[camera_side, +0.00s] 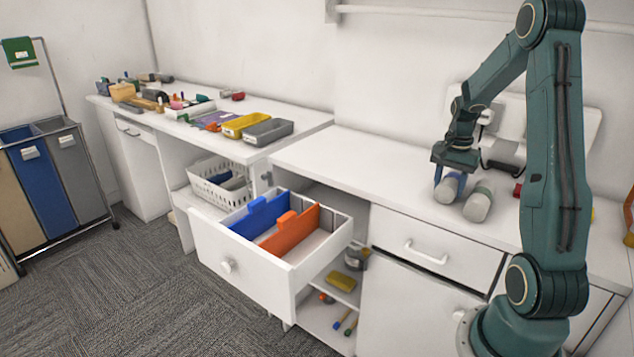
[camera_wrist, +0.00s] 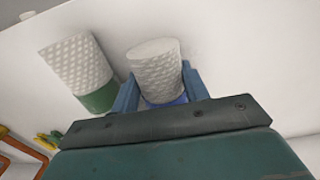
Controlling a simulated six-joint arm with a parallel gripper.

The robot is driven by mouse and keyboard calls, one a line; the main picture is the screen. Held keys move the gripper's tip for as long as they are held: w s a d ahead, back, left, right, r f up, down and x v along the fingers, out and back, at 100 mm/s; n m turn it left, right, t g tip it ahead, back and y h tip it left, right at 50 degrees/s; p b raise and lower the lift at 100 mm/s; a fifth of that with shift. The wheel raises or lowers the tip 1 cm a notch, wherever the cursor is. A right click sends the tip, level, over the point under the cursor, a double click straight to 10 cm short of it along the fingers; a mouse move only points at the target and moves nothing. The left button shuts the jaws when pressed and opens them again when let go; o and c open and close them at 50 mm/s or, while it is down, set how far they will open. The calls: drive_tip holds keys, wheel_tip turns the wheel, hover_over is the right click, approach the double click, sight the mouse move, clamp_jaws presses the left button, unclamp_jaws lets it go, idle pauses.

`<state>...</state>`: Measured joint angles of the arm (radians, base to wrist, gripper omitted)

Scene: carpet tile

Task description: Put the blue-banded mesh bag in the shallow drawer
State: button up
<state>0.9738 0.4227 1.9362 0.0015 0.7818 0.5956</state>
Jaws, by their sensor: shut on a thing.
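The blue-banded mesh bag (camera_side: 445,191) is a pale, rounded bundle at the worktop's right part. My gripper (camera_side: 454,170) is shut on it from above; the wrist view shows the bag (camera_wrist: 155,68) between my two fingers, its blue band (camera_wrist: 165,101) low between them. Whether it still touches the worktop I cannot tell. A drawer (camera_side: 260,280) stands pulled open at the front of the cabinet, left of my gripper. Its inside has a blue divider (camera_side: 262,216) and an orange divider (camera_side: 290,231), with bare floor showing beside the orange one.
A second mesh bag (camera_side: 478,203) lies close to the right of the held one; the wrist view shows its green band (camera_wrist: 98,98). A shut drawer (camera_side: 428,248) is in the cabinet front. The worktop (camera_side: 340,165) between my gripper and the open drawer is clear.

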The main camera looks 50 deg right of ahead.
drive_tip(key=shift+f, duration=0.2)
drive_tip(key=o, duration=1.1)
drive_tip(key=shift+c, duration=0.2)
drive_tip(key=shift+r, duration=0.1)
wheel_tip(320, 180, up, 12)
idle(0.5)
